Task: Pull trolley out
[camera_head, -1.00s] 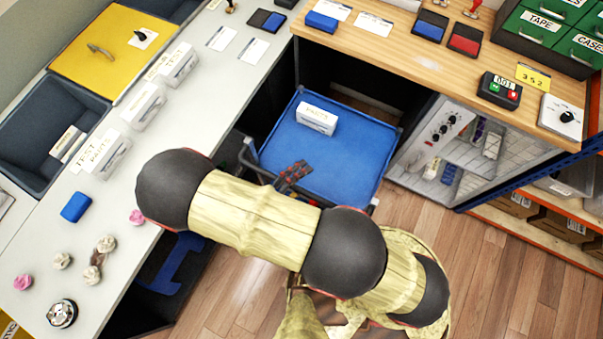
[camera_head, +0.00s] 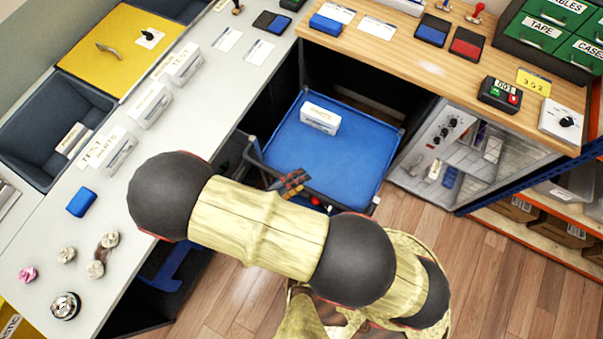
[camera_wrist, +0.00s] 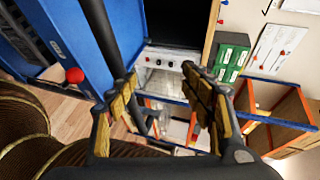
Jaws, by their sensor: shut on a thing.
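The trolley has a blue top (camera_head: 345,165) and a dark tubular handle (camera_head: 262,164). It stands in the gap under the counters, with its near side toward the open floor. A white box (camera_head: 320,117) lies on its top. My gripper (camera_head: 292,183) is at the handle on the trolley's near left side, partly hidden by my arm. In the wrist view, a dark bar (camera_wrist: 106,40) of the trolley runs down by the left finger, beside the blue surface (camera_wrist: 72,35). My gripper (camera_wrist: 165,110) is shut on the handle; the contact itself is not clear.
A grey counter (camera_head: 200,110) borders the trolley at left, a wooden counter (camera_head: 400,65) behind. A metal cabinet (camera_head: 445,150) stands close at right. Wood floor (camera_head: 440,240) is free in front. A red knob (camera_wrist: 74,75) shows near the handle.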

